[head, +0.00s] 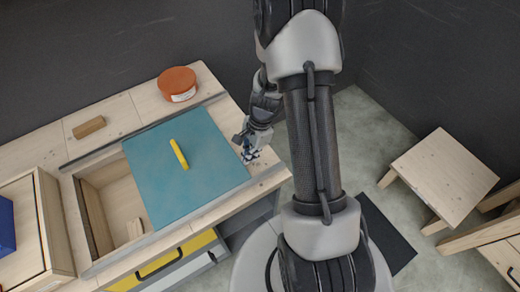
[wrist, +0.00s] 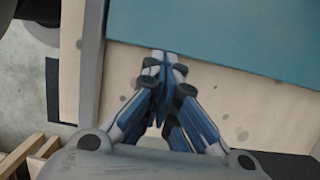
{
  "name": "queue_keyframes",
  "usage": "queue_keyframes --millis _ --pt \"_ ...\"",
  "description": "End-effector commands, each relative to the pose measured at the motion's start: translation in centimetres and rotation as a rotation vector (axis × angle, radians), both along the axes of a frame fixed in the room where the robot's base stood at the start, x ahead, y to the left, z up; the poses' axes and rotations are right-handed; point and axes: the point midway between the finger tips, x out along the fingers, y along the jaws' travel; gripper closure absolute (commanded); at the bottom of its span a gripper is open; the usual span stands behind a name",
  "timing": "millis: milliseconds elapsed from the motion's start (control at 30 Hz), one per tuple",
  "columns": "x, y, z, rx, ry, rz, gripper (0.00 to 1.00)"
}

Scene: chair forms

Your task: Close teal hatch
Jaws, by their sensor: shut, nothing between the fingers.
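The teal hatch (head: 187,167) is a flat sliding panel with a yellow bar handle (head: 179,154), set between two grey rails in the wooden counter top. My gripper (head: 250,155) is shut and empty at the hatch's right edge. In the wrist view my gripper (wrist: 164,58) has its fingertips together at the edge of the teal hatch (wrist: 220,30), over bare wood. I cannot tell whether they touch it.
An orange round tub (head: 177,84) and a wooden block (head: 89,127) stand on the counter behind the hatch. A wooden box (head: 48,220) with a blue item (head: 5,225) is at the left. Yellow-fronted drawers (head: 165,262) are below. A stool (head: 445,178) stands at the right.

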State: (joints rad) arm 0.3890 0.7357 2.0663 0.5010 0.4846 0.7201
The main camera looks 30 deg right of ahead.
Motion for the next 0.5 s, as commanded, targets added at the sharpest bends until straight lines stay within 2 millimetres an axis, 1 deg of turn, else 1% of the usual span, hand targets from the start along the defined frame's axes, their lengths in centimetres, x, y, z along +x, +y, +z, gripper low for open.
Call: queue_keyframes --millis 33,167,200,400,500 --pt "-0.1 1.8 0.1 0.002 0.002 0.008 1.00" --pt "-0.1 5.9 0.0 0.002 0.003 0.010 1.00" --pt "-0.1 7.2 0.0 0.002 0.003 0.010 1.00" --pt "-0.1 13.4 0.0 0.001 0.001 0.011 1.00" --pt "-0.1 15.9 0.1 0.002 0.002 0.008 1.00"
